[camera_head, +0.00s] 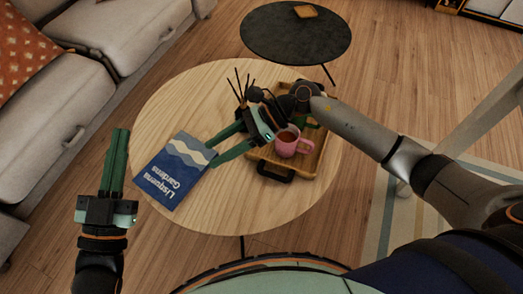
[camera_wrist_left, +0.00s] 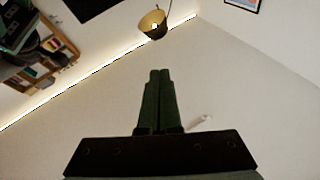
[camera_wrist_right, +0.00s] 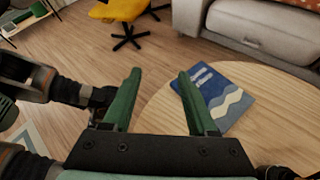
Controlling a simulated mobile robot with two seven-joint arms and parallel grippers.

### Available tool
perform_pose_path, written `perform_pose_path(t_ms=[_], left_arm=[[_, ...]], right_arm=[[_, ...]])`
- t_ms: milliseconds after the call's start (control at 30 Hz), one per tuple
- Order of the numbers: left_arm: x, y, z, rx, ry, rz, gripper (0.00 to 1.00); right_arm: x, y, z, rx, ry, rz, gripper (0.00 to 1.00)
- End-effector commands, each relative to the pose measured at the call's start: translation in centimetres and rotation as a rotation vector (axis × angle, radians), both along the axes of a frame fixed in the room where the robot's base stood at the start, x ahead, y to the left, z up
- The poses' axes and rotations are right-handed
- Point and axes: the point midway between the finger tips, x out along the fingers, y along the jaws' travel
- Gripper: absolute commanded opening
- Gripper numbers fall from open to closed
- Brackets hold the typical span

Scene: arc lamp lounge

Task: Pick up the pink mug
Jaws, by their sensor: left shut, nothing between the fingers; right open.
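The pink mug (camera_head: 288,142) stands upright on a wooden tray (camera_head: 312,165) on the round wooden table, with something brown inside it. My right gripper (camera_head: 213,154) is open and empty, in front of and to the left of the mug, its fingers pointing left toward the blue book. In the right wrist view my right gripper (camera_wrist_right: 157,88) also shows open, with table and floor behind its fingers; the mug is out of that view. My left gripper (camera_head: 120,132) is shut and empty beyond the table's left edge. In the left wrist view it (camera_wrist_left: 160,75) points at wall and ceiling.
A blue book (camera_head: 172,170) lies on the left of the round table (camera_head: 215,205); the right wrist view shows it (camera_wrist_right: 222,95) too. Dark sticks stand behind my right wrist. A black side table (camera_head: 270,35) is behind, and a grey sofa (camera_head: 125,35) at left. The table's front is clear.

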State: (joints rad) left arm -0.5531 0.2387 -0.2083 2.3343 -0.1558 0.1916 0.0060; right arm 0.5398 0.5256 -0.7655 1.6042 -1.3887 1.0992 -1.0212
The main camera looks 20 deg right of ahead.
Motion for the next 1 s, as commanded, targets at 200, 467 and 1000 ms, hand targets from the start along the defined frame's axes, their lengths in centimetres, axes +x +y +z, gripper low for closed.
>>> perform_pose_path(t_ms=[200,467,1000], left_arm=[[-2.8,-0.8,1.9,-0.004,-0.257,-0.053,0.0],[-5.8,-1.3,4.0,-0.008,-0.439,-0.093,0.0],[-6.2,-1.6,2.4,-0.032,-0.453,-0.117,0.0]], right_arm=[[4.6,-11.1,-7.8,-0.564,-0.359,0.327,0.58],[8.3,-22.1,-7.8,-0.991,-0.45,0.526,0.58],[8.7,-24.1,-14.1,-1.064,-0.447,0.557,0.58]])
